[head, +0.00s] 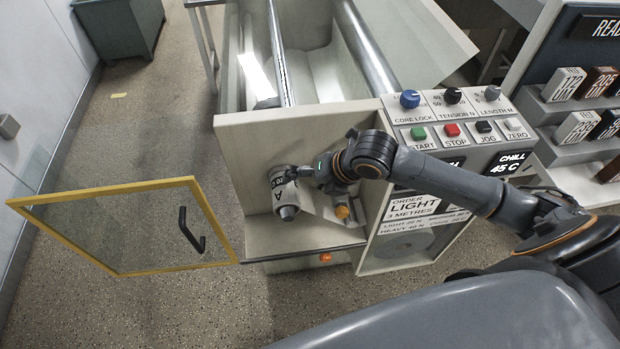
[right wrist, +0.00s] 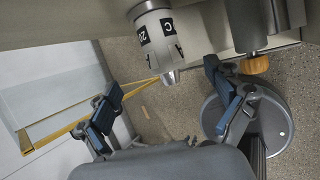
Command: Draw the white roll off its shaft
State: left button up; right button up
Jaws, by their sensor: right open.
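The white roll (head: 281,186) carries black letter marks and sits on its shaft (head: 288,212), in the recess at the front of the machine. My right gripper (head: 308,172) is at the roll's right side in the head view. My left gripper is out of view.
A yellow-framed clear door (head: 120,228) with a black handle stands open at the left. An orange knob (head: 342,211) is close right of the roll; it also shows in the wrist view (right wrist: 255,65). The control panel (head: 455,118) is above right.

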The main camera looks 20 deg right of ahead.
aim_at(289, 190)
jog(key=shift+n, duration=0.3)
jog(key=x, duration=0.9)
jog(key=p+x, duration=0.1)
jog(key=x, duration=0.3)
jog(key=shift+w+f, duration=0.1)
jog(key=shift+w, duration=0.35)
jog(key=shift+d, duration=0.1)
jog(key=c, duration=1.3)
jog(key=shift+s, duration=0.15)
jog(key=shift+c, duration=0.3)
